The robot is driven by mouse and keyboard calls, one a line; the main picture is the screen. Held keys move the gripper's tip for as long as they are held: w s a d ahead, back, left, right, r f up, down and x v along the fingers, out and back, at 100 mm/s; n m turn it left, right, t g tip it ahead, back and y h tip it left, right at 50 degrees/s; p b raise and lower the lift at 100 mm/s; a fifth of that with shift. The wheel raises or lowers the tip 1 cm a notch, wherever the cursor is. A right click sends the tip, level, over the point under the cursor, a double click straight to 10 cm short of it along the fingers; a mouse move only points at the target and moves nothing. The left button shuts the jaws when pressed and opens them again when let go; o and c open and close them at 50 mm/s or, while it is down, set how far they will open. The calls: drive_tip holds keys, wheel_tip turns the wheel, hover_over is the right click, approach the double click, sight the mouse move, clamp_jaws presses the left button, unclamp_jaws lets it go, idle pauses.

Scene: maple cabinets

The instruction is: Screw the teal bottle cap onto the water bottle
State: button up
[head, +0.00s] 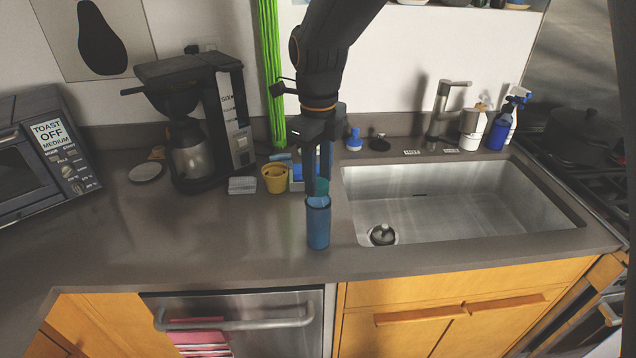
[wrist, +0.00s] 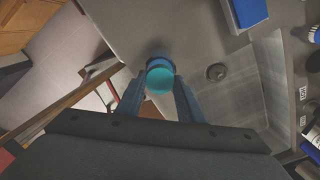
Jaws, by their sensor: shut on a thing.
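The blue water bottle (head: 318,228) stands upright on the counter, just left of the sink and near the front edge. The teal bottle cap (head: 321,187) is between the fingers of my gripper (head: 319,188), right over the bottle's mouth. My gripper points down and is shut on the cap. In the wrist view the cap (wrist: 159,82) sits between the fingertips (wrist: 158,92), with the blue bottle rim (wrist: 160,63) showing just beyond it. I cannot tell whether the cap touches the bottle.
The steel sink (head: 460,200) lies right of the bottle. A yellow cup (head: 275,178), a blue box (head: 296,184) and a coffee maker (head: 200,120) stand behind and to the left. A toaster oven (head: 40,145) is at far left. The front-left counter is clear.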

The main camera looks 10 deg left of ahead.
drive_tip(key=shift+m+p, duration=1.5)
drive_tip(key=shift+m, duration=0.4)
drive_tip(key=shift+f, duration=0.1)
drive_tip(key=o, duration=1.2)
drive_tip(key=shift+c, duration=0.2)
drive_tip(key=shift+r+b, duration=1.4)
drive_tip(key=shift+r, duration=2.5)
